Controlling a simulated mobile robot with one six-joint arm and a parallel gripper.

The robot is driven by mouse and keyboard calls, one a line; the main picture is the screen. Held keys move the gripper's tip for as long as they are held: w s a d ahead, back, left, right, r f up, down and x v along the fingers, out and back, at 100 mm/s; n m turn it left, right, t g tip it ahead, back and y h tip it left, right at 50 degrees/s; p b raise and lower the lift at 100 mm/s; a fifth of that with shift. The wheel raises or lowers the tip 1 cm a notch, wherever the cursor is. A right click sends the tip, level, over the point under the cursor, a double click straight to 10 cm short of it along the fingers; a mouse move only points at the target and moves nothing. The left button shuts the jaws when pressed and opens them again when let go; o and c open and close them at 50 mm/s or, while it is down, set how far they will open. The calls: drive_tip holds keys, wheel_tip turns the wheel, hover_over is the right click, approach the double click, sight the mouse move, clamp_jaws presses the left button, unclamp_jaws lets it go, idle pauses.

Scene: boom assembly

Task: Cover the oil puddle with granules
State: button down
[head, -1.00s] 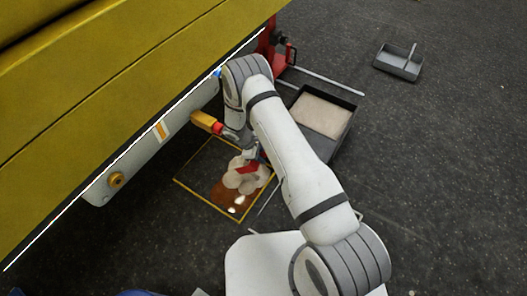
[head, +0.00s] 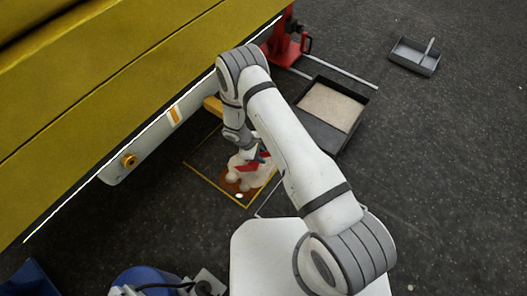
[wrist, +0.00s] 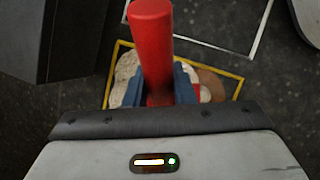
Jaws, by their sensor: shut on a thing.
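The brown oil puddle (head: 230,187) lies on the dark floor inside a yellow square outline (head: 212,190). Pale granules (head: 264,176) lie over part of it; brown still shows at the near left, and at the right in the wrist view (wrist: 211,84). My gripper (wrist: 158,88) is shut on the red handle (wrist: 152,40) of a red tool, probably a scoop. In the head view the red tool (head: 245,167) is low over the puddle. Its far end is mostly hidden, so I cannot tell whether it touches the granules or holds any.
A dark tray (head: 352,122) of beige granules stands right of the puddle. A grey tray with a handle (head: 414,58) lies farther right. A red stand (head: 289,48) is at the back. The yellow boom (head: 120,90) overhangs the left. Open floor lies to the right.

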drive_tip(key=shift+s+a, duration=0.95)
drive_tip(key=shift+s, duration=0.25)
drive_tip(key=shift+s+a, duration=0.9)
drive_tip(key=shift+s, duration=0.25)
